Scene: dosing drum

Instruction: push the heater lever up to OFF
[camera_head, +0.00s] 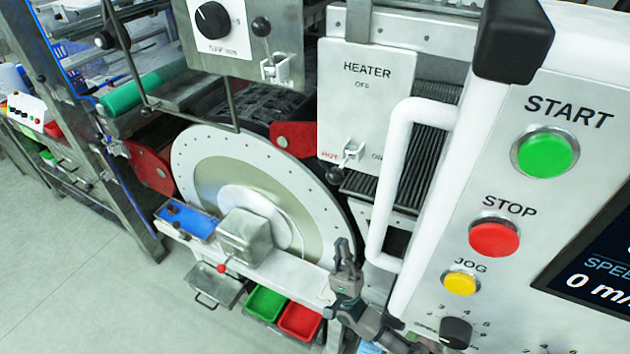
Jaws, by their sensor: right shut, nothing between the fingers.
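The heater panel (384,106) is a pale plate marked HEATER, with OFF near its top and HOT and ON near its bottom. The heater lever (337,174) points down from its metal bracket, its dark knob by the word HOT. My right gripper (344,248) is below the panel, in front of the drum's lower right side, with its fingers pointing up. It is shut and empty, apart from the lever in the picture. My left gripper is not in view.
A white tubular handle (391,185) stands out just right of the heater panel. The control console (588,90) with START, STOP and JOG buttons fills the right side. The big drum disc (215,165) is left of the lever. Green (264,303) and red (300,321) bins sit below.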

